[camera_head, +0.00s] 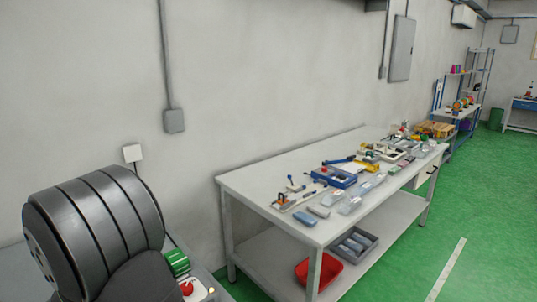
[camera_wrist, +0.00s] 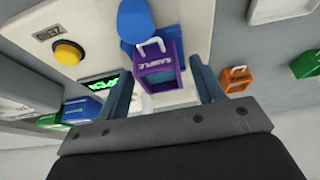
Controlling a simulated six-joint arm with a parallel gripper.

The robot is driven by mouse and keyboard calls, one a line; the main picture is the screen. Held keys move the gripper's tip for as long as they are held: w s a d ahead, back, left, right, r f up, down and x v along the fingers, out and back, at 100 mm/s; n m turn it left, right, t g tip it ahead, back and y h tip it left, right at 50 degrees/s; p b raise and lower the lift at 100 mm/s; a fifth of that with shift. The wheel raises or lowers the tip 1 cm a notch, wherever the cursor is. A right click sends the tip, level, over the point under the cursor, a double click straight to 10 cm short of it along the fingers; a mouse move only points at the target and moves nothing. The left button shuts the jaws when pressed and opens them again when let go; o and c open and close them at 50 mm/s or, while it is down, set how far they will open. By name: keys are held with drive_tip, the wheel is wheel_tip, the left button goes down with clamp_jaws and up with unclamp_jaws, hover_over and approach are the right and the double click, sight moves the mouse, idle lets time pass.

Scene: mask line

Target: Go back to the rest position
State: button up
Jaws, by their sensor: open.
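My gripper (camera_wrist: 160,70) shows in the wrist view, with two blue fingers spread apart. A purple box marked "SAMPLE" (camera_wrist: 157,64) with a white handle is seen between and beyond the fingers. Neither finger visibly presses on it; how far off it is, I cannot tell. A blue rounded thing (camera_wrist: 133,20) is beside and behind the box. In the head view only a dark rounded part of my arm shows at the lower left; the gripper is out of that picture.
In the wrist view a yellow button (camera_wrist: 68,52), a green-lit display (camera_wrist: 100,88), an orange box (camera_wrist: 236,77) and a green box (camera_wrist: 306,63) surround the gripper. In the head view a long workbench (camera_head: 262,186) carries several tools and fixtures; a red bin (camera_head: 320,272) sits below. Green floor is clear at right.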

drive_tip(key=shift+r, duration=0.1)
drive_tip(key=v, duration=1.2)
drive_tip(key=x, duration=1.3)
drive_tip(key=shift+s+d, duration=0.15)
drive_tip(key=shift+d, duration=0.05)
drive_tip(key=r, duration=0.5)
drive_tip(key=shift+w+d+r, duration=0.2)
drive_tip(key=shift+w+d, duration=0.05)
drive_tip(key=shift+d, duration=0.1)
drive_tip(key=w+d+r, duration=0.5)
drive_tip(key=d+r, duration=0.1)
drive_tip(key=d, duration=0.3)
drive_tip(key=s+a+r, duration=0.2)
drive_tip(key=a, duration=1.3)
drive_tip(key=s+a+f, duration=0.2)
drive_tip(key=s+a, duration=0.2)
drive_tip(key=a, duration=0.4)
drive_tip(key=s+a+f+m, duration=0.1)
drive_tip(key=s+a+f, duration=0.2)
drive_tip(key=a, duration=0.6)
drive_tip(key=shift+s+f, duration=0.35)
drive_tip(key=shift+s, duration=0.35)
